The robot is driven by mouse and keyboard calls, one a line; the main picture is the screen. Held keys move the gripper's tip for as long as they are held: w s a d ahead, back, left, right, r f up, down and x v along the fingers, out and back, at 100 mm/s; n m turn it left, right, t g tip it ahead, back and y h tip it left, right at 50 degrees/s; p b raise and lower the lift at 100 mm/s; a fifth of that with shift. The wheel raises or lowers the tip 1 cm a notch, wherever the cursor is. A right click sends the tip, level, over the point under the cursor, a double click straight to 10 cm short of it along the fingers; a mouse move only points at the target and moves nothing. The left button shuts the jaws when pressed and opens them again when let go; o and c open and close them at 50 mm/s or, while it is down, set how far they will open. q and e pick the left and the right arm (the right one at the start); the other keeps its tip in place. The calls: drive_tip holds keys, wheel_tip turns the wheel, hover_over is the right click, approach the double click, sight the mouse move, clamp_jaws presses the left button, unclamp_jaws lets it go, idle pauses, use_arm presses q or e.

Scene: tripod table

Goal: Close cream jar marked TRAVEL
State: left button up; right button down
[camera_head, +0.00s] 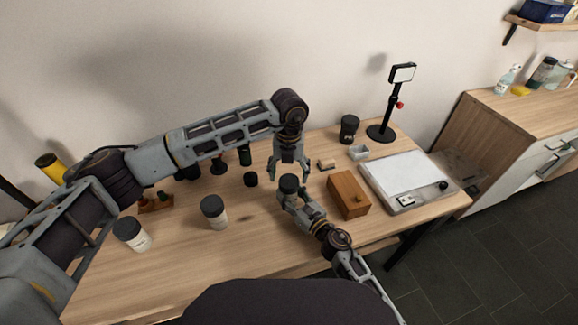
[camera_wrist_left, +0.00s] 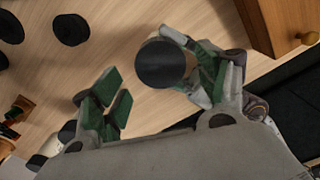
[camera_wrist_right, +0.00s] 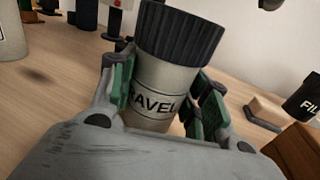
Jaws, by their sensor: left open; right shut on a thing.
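The cream jar marked TRAVEL (camera_wrist_right: 153,95) is pale with a ribbed black lid (camera_wrist_right: 180,35) on top; part of its label reads "RAVEL" in the right wrist view. My right gripper (camera_wrist_right: 165,100) is shut around the jar's body and holds it upright, slightly tilted in that view. In the head view the dark lid (camera_head: 288,184) shows just below my left gripper (camera_head: 290,174). My left gripper is open above and beside the lid, with no visible hold on it. The left wrist view looks down on the lid (camera_wrist_left: 167,63). How tightly the lid sits cannot be told.
Two dark-lidded pale jars (camera_head: 215,212) (camera_head: 133,235) stand to the left. A loose black disc (camera_head: 250,179) lies behind. A wooden box (camera_head: 348,194) stands close right, with a white-topped tray (camera_head: 408,177) beyond. A black container (camera_head: 348,129) and a stand (camera_head: 381,132) are at the back.

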sight(289, 181)
use_arm(q)
drive_tip(key=shift+f, duration=2.15)
drive_tip(key=shift+c, duration=0.5)
drive_tip(key=c, duration=1)
drive_tip(key=shift+o, duration=0.2)
drive_tip(key=shift+m, duration=0.3)
